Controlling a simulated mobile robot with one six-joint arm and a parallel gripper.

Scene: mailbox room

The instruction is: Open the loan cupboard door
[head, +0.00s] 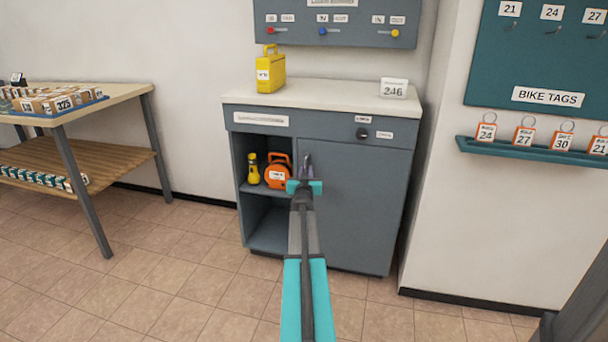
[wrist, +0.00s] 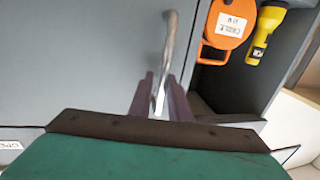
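The loan cupboard (head: 260,130) is a grey unit with a white top. Its left part is open and shows shelves. Its grey door (head: 360,205) covers the right part; it also shows in the wrist view (wrist: 70,65). A silver bar handle (wrist: 171,45) is near the door's left edge in the head view. My gripper (head: 305,172) is at that handle. In the wrist view, the fingers of my gripper (wrist: 160,95) stand close on both sides of the handle and appear shut on it. The contact itself is partly hidden.
An orange cable reel (head: 279,172) and a yellow torch (head: 253,168) stand on the shelf left of the door. A yellow case (head: 270,75) and a white number box (head: 394,88) sit on top. A wooden table (head: 120,92) is at left. The floor in front is clear.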

